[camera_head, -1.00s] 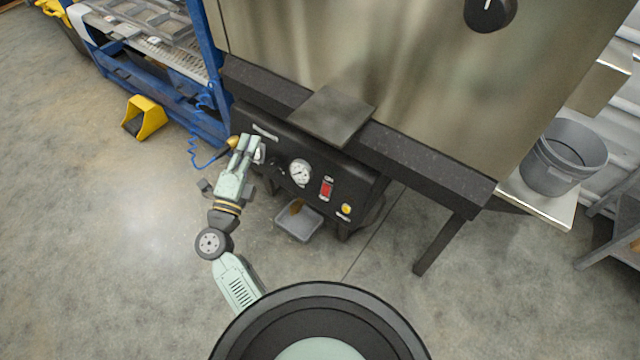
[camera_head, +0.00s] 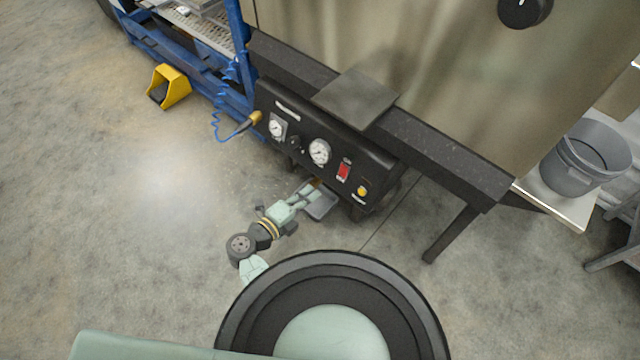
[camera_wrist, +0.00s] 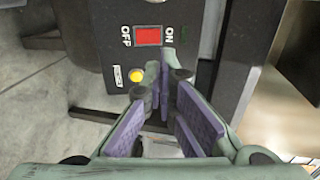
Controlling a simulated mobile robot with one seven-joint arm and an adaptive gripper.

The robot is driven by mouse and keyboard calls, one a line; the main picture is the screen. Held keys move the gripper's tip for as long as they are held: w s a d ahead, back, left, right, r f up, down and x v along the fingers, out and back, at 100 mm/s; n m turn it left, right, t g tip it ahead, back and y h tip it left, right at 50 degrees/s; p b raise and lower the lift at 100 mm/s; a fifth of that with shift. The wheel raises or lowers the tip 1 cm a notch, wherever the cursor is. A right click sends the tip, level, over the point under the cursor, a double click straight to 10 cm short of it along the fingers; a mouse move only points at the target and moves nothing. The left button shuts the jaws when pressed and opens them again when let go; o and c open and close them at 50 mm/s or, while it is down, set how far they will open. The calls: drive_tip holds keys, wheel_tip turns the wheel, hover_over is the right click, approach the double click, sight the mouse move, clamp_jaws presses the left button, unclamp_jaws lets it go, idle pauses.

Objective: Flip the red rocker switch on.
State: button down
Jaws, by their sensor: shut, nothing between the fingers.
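The red rocker switch (camera_head: 343,171) sits on the black control panel (camera_head: 294,141), right of the large gauge. In the wrist view the switch (camera_wrist: 147,36) lies ahead of the fingertips, with OFF lettered on its left and ON on its right. Which side is pressed in I cannot tell.
A yellow button (camera_head: 362,191) is right of the switch. Two gauges, the larger one (camera_head: 319,152) nearer the switch, sit on the panel. A dark leg (camera_head: 451,235) stands right; a grey bucket (camera_head: 584,158) is farther right.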

sight(346, 164)
drive_tip(key=p+x, duration=0.1)
drive_tip(key=x, duration=1.1)
drive_tip(key=shift+w+d+f, duration=0.1)
drive_tip(key=shift+w+d, duration=0.15)
drive_tip(key=shift+w+d+r+p, duration=0.25)
drive_tip(key=shift+w+d+p, duration=0.1)
drive_tip(key=shift+p, duration=0.25)
drive_tip(key=shift+a+f, duration=0.1)
drive_tip(key=shift+f, duration=0.15)
drive_tip(key=shift+r, duration=0.1)
